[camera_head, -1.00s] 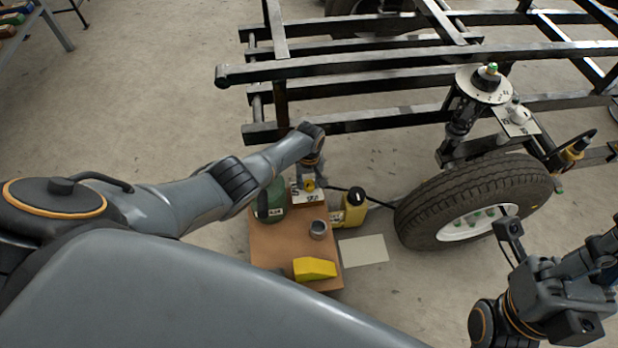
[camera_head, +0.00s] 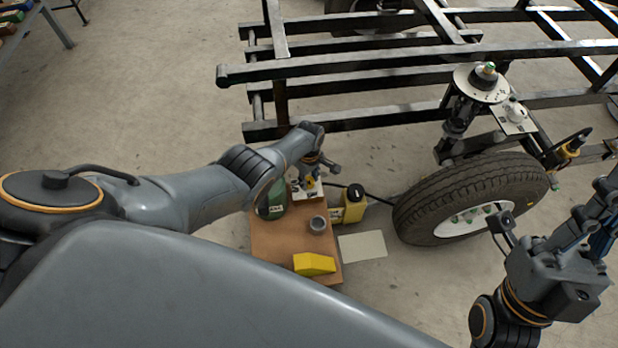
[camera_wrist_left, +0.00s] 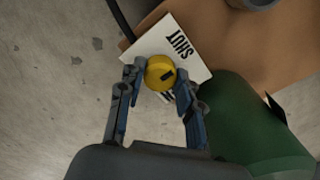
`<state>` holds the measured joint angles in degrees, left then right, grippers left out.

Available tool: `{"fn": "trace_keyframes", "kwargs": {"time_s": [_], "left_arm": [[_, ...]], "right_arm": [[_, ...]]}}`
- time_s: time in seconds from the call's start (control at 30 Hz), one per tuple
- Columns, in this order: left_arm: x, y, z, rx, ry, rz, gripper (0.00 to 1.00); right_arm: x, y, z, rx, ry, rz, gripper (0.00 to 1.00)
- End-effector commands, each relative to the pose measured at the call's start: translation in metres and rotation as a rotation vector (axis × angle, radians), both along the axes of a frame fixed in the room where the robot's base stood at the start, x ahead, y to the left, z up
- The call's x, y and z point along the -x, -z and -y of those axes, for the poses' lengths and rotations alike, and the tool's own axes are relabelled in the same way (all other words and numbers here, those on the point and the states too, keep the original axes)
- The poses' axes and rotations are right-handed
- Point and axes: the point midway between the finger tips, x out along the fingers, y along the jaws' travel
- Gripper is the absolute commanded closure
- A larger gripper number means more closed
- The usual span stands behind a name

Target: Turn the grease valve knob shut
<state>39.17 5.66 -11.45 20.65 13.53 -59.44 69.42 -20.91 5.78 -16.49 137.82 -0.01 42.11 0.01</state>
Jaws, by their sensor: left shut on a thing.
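The yellow valve knob (camera_wrist_left: 160,72) sits on a white plate (camera_wrist_left: 152,42) lettered SHUT; a second word is mostly hidden. A dark mark on the knob's face points up and right in the left wrist view, toward the SHUT lettering. My left gripper (camera_wrist_left: 160,78) has one finger on each side of the knob and is shut on it. In the head view the left gripper (camera_head: 309,182) reaches down over the white plate (camera_head: 307,195) and hides much of the knob. My right gripper (camera_head: 600,220) is partly in view at the right edge, away from the valve.
A brown board (camera_head: 285,245) holds a green container (camera_head: 271,205), a grey cup (camera_head: 317,224) and a yellow wedge (camera_head: 314,263). The wheel (camera_head: 425,210) and black frame (camera_head: 350,68) lie beyond.

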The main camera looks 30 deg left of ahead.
Motion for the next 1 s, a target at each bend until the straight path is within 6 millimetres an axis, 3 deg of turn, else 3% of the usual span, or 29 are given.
{"fn": "trace_keyframes", "kwargs": {"time_s": [0.43,0.47,0.57,1.0], "left_arm": [[-0.0005,-0.0002,-0.0023,-0.004,-0.014,0.001,0.97],[-0.0005,-0.0003,-0.0023,-0.004,-0.014,0.001,0.63],[-0.0006,-0.0003,-0.0020,-0.003,-0.013,0.002,0.43],[-0.0013,-0.0028,-0.0007,-0.001,-0.011,0.003,0.42]], "right_arm": [[-0.0007,0.0000,0.0000,0.002,0.001,-0.004,1.00],[-0.0007,0.0000,0.0000,0.002,0.001,-0.004,1.00],[-0.0007,0.0000,0.0001,0.002,0.001,-0.004,1.00],[-0.0013,0.0012,-0.0006,0.002,-0.001,-0.009,1.00]]}}
